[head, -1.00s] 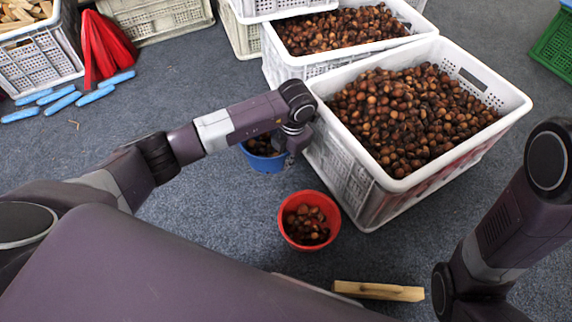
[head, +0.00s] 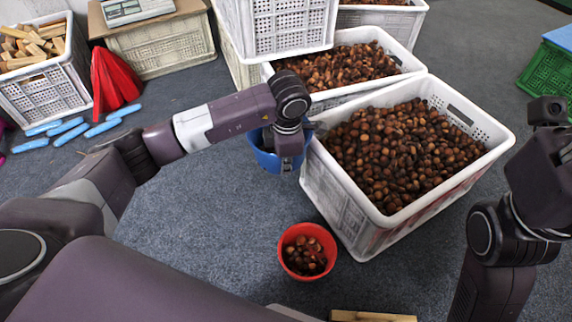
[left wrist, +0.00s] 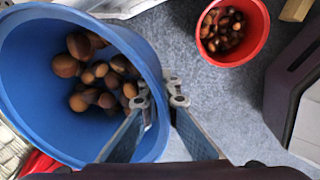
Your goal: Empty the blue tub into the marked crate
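The blue tub (head: 262,158) hangs beside the near white crate's left wall, apparently off the floor. Several chestnuts lie inside it in the left wrist view (left wrist: 30,75). My left gripper (left wrist: 161,98) is shut on its rim, one finger inside and one outside the wall. In the head view the left gripper (head: 288,160) partly hides the tub. The near white crate (head: 335,200) is heaped with chestnuts. It has a reddish patch on its front side, but I cannot read any mark. My right arm stands at the right edge; its fingers are not visible.
A red tub (head: 308,232) with a few chestnuts stands on the floor before the crate; it also shows in the left wrist view (left wrist: 262,40). A second chestnut crate (head: 385,75) stands behind. A wooden block (head: 372,316) lies at the bottom.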

